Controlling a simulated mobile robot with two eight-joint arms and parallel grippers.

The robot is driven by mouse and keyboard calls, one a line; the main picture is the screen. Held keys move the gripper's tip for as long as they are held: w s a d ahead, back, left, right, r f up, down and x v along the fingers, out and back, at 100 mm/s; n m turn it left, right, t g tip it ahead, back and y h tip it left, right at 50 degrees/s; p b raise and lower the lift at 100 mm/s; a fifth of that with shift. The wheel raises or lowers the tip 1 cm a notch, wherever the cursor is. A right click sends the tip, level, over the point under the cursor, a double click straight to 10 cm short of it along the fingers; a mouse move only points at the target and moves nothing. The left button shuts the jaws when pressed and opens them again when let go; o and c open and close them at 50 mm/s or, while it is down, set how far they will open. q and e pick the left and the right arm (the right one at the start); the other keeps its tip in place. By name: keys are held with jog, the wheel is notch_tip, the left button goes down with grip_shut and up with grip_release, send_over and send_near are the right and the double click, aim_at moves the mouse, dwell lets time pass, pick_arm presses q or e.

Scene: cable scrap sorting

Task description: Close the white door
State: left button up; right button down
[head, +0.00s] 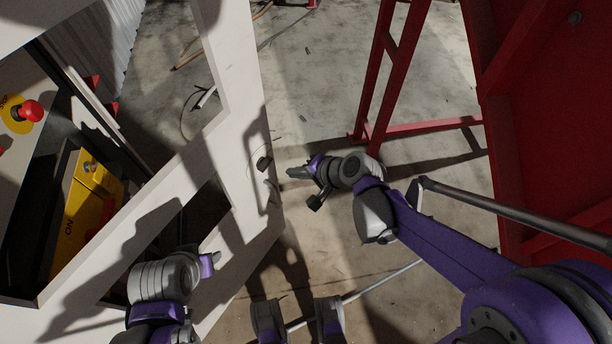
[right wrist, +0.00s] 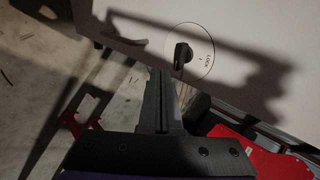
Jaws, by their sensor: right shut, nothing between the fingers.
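The white door (head: 254,136) is a pale panel with cut-out openings, at the left of the head view. Its dark lock knob (head: 263,163) is near the right edge. In the right wrist view the knob (right wrist: 182,55) sits in a circle marked LOCK on the white panel (right wrist: 235,32). My right gripper (head: 297,172) is shut and empty, just right of the knob in the head view. Its fingers (right wrist: 160,82) point at the panel, below and left of the knob; contact is unclear. My left gripper (head: 207,264) is in front of the door's lower part, its fingers hidden.
A yellow box (head: 85,195) and a red button (head: 31,110) show behind the white framing at left. A red frame (head: 385,80) and large red panel (head: 500,150) stand at right. Concrete floor (head: 315,85) is mostly clear between, with some cable scraps.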

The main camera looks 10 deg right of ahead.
aim_at(268, 166)
jog(key=shift+w+a+f+b, duration=0.1)
jog(key=shift+w+a+f, duration=0.2)
jog(key=shift+w+a, duration=0.45)
jog(key=shift+w+a+f+b, duration=0.1)
jog(key=shift+w+a+f, duration=0.25)
jog(key=shift+w+a, duration=0.35)
jog(key=shift+w+a+f+b, duration=0.1)
jog(key=shift+w+a+f, duration=0.2)
jog(key=shift+w+a, duration=0.4)
jog(key=shift+a, duration=0.1)
